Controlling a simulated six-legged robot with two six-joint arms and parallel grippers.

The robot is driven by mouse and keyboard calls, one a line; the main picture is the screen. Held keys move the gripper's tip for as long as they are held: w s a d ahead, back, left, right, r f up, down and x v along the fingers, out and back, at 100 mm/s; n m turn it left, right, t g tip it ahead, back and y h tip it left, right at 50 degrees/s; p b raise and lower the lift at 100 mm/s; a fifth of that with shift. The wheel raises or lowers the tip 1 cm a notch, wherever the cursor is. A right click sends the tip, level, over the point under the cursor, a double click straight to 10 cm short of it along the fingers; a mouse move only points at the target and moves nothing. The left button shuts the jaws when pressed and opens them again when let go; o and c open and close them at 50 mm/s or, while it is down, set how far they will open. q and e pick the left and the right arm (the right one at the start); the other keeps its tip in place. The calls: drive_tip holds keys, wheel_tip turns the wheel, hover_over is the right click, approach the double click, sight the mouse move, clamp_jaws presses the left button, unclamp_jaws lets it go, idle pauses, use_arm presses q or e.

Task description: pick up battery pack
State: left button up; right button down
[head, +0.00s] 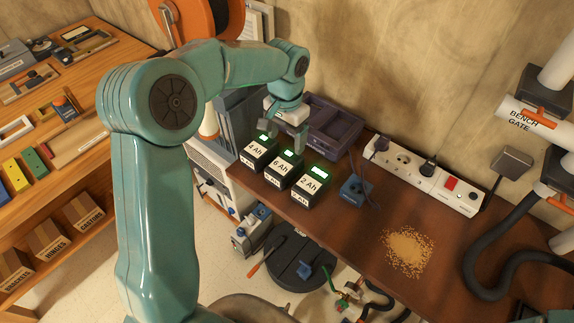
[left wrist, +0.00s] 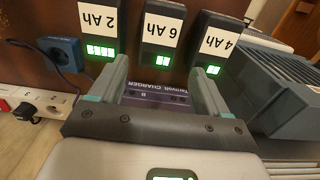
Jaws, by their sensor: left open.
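Three black battery packs with green lights stand in a row on the brown bench: a 4 Ah pack (head: 258,153), a 6 Ah pack (head: 283,168) and a 2 Ah pack (head: 310,184). In the left wrist view the 2 Ah pack (left wrist: 100,30) shows the most lit bars; the 6 Ah pack (left wrist: 163,35) and 4 Ah pack (left wrist: 217,42) show fewer. My left gripper (head: 290,139) is open above the back of the row. In its wrist view the fingers (left wrist: 160,72) point toward the 6 Ah pack, one on each side of its lit end. Contact cannot be told.
A dark purple charger (head: 340,126) lies behind the packs; its label shows in the wrist view (left wrist: 155,88). A blue box (head: 355,190) with a cord and a white power strip (head: 405,163) stand to the right. A sawdust pile (head: 408,248) lies on the bench.

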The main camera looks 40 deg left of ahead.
sight(285, 162)
use_arm(q)
drive_tip(key=f, duration=0.5)
drive_tip(key=shift+s+d, duration=0.1)
drive_tip(key=shift+s, duration=0.15)
drive_tip(key=shift+f+p, duration=0.3)
drive_tip(key=shift+f, duration=0.15)
drive_tip(key=f, duration=0.1)
drive_tip(key=f+p, duration=0.1)
drive_tip(key=f, duration=0.3)
drive_tip(key=shift+s+p, duration=0.25)
drive_tip(key=shift+p, duration=0.05)
drive_tip(key=shift+w+f, duration=0.1)
drive_tip(key=shift+f, duration=0.2)
drive_tip(key=shift+r, duration=0.1)
drive_tip(key=c, duration=0.4)
drive_tip(key=shift+c, duration=1.3)
